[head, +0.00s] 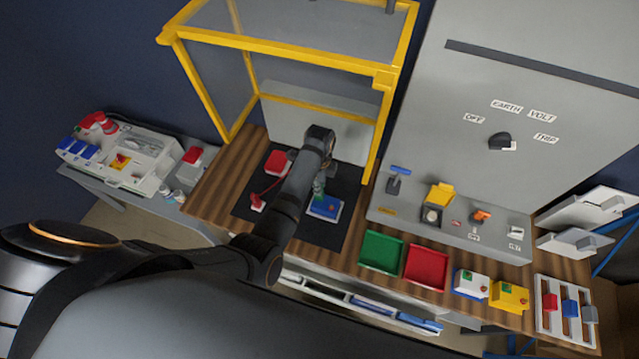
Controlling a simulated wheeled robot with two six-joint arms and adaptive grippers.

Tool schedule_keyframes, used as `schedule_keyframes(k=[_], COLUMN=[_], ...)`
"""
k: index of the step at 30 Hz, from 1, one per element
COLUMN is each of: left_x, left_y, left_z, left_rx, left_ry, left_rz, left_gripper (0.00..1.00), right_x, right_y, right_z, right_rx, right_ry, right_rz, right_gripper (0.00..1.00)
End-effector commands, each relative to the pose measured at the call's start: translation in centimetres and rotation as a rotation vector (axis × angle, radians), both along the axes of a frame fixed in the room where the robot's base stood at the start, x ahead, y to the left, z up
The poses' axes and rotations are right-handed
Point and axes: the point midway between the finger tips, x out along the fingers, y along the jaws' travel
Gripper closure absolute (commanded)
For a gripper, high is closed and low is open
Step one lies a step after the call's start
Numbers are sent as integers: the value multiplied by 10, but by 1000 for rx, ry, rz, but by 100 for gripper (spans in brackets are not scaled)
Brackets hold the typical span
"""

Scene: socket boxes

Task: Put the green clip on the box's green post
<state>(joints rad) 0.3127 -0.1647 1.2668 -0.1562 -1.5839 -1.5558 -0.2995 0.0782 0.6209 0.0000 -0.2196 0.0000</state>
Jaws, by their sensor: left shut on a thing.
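My left arm reaches over the dark mat, and its gripper (320,178) points down, mostly hidden behind my own arm. It is shut on a small green thing, which looks like the green clip (318,188). Just below it in the picture is a small blue box (325,208) on the mat, partly covered by my arm. The clip is over the box's back left part; I cannot tell whether it touches the green post, which I cannot make out. My right gripper is not in view.
A red clip (257,204) with a red lead lies on the mat (342,190), left of my arm. A yellow-framed enclosure (388,80) stands around the mat's back. Green (381,252) and red (426,267) trays sit to the right. A grey panel (500,100) rises behind them.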

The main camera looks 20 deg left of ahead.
Motion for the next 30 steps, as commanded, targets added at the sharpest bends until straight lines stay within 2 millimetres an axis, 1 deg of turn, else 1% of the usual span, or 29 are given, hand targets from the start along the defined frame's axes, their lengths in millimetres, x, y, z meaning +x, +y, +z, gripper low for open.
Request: schedule_keyframes(k=[5,10,26,27,30], left_x=[0,0,0,0,0], left_y=[0,0,0,0,0], left_z=[1,-2,-9,-9,-9], left_rx=[0,0,0,0,0], left_ry=[-1,0,-1,-1,-1], left_rz=[0,0,0,0,0], left_gripper=[100,100,100,81,67], right_x=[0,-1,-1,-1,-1], right_y=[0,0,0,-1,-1], right_z=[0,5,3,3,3], right_rx=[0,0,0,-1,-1], right_ry=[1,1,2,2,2], right_rz=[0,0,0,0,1], right_gripper=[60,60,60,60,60])
